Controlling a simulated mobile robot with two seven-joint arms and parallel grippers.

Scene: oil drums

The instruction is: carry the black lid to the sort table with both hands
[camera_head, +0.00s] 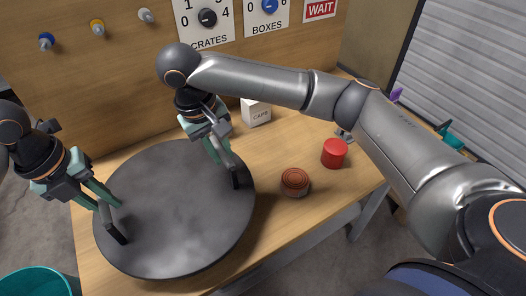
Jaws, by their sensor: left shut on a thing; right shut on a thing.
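The black lid (172,215) is a large round dark disc. It lies flat over the left part of the wooden sort table (268,222), and its left side reaches past the table's edge. I cannot tell whether it touches the tabletop. My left gripper (113,222) is shut on the lid at its left side. My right gripper (231,172) is shut on the lid at its upper right side. The fingertips' undersides are hidden.
A red cap (334,153), a round brown-red tin (295,181) and a white CAPS box (256,112) stand on the table right of the lid. A teal bin (38,284) is at lower left. A board with knobs and signs rises behind.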

